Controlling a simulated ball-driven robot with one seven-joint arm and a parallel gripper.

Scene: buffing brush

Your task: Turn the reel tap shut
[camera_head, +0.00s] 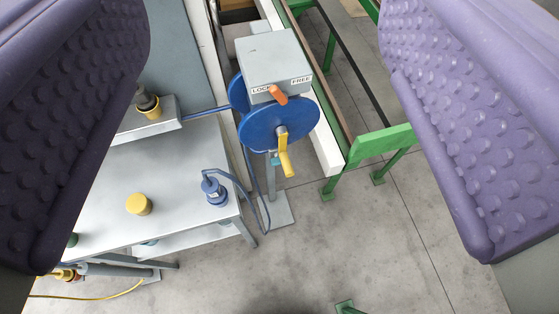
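A hose reel with blue discs (280,124) and a grey box (276,58) on top shows at upper centre. The box carries the labels LOCK and FREE, with an orange lever (278,95) below them, its outer end pointing towards the upper left. A yellow crank handle (285,158) hangs down from the front disc. A small teal part (275,160) shows beside the post below the disc; I cannot tell which part is the tap. My gripper (265,130) is open, with its purple padded fingers wide apart at the picture's sides. Nothing is between them up close.
A grey metal table (170,175) stands at left, with a yellow knob (139,204) and a blue fitting (214,191) on it. A blue hose (252,185) hangs beside it. Green frames (375,145) stand right of the reel. The concrete floor (340,245) is largely clear.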

